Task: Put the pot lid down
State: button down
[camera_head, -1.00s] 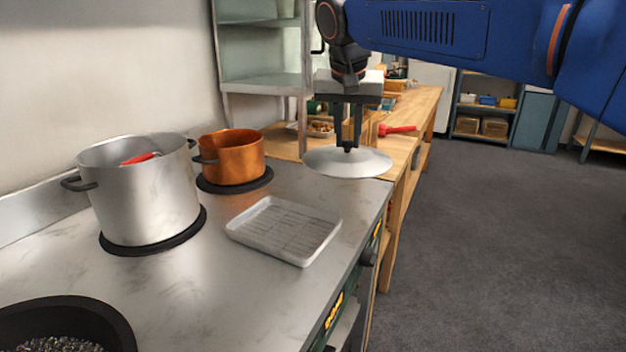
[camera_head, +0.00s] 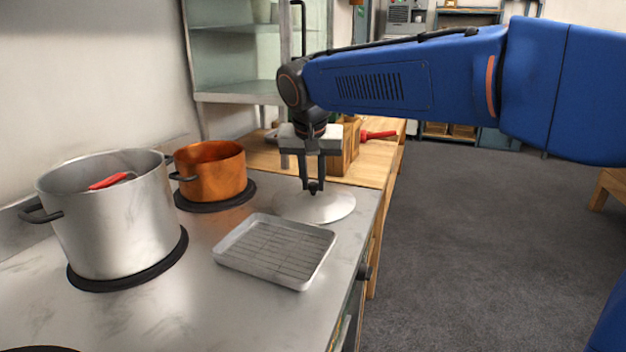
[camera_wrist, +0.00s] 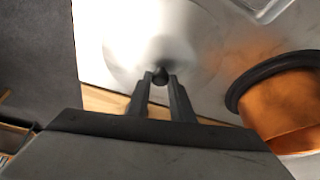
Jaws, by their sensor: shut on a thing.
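The pot lid (camera_head: 326,207) is a shallow silvery disc with a dark knob. In the head view it is at the far right end of the steel stove top (camera_head: 200,262), behind the wire-rack tray. My gripper (camera_head: 313,190) points straight down and is shut on the lid's knob. The lid looks level and very low over the steel; I cannot tell for sure whether it rests on it. In the wrist view the lid (camera_wrist: 135,50) lies under my gripper (camera_wrist: 160,80), with the knob between the fingertips.
A tray with a wire rack (camera_head: 275,251) is just in front of the lid. A copper pot (camera_head: 212,172) stands to its left, and a large steel pot (camera_head: 112,220) with something red inside stands nearer. A wooden bench (camera_head: 372,168) with a red-handled thing (camera_head: 378,134) lies behind.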

jog(key=c, duration=1.6)
grip_release()
jog(key=shift+f, duration=0.1)
jog(key=shift+o, duration=0.2)
jog(key=v, duration=1.2)
jog(key=shift+d, duration=0.1)
